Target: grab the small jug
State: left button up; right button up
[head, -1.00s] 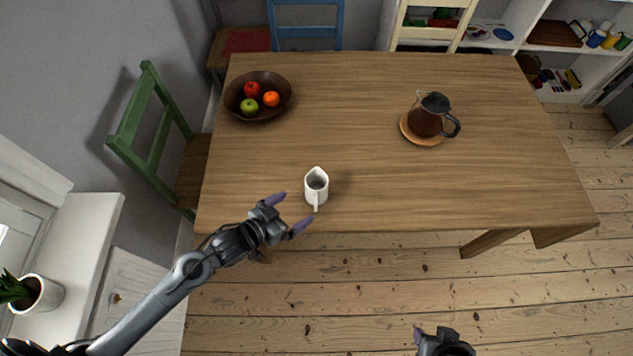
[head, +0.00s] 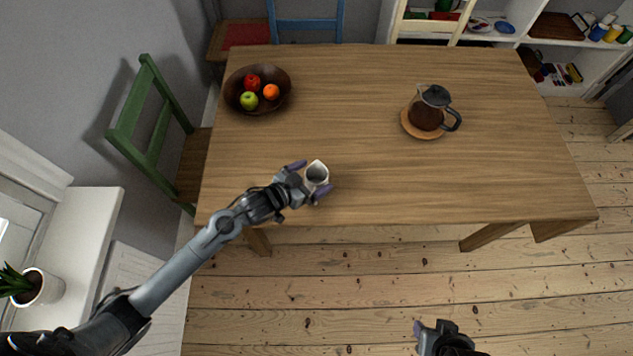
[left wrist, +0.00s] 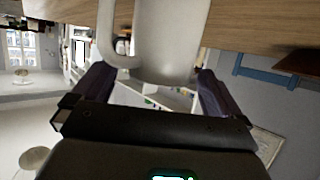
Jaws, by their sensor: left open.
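The small white jug (head: 317,174) stands upright near the front edge of the wooden table (head: 400,190). My left gripper (head: 311,180) is open, with one purple fingertip on each side of the jug. The gripper hides the jug's lower part and handle in the head view. In the left wrist view the jug (left wrist: 160,45) is large, between the fingers and a little beyond them, with its handle at the left. I cannot tell whether the fingers touch it. My right gripper (head: 430,332) shows only in part at the bottom of the head view, over the floor.
A glass coffee pot (head: 427,115) stands on a round wooden coaster (head: 410,131) at the right of the table. A dark bowl (head: 234,104) with fruit is at the back left. A green chair (head: 145,120) stands at the left. The table's middle is clear.

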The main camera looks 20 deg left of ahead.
pick_arm(q)
jog(key=shift+x, duration=1.05)
jog(key=c, duration=1.1)
jog(key=shift+c, duration=0.4)
jog(key=shift+r, duration=0.1)
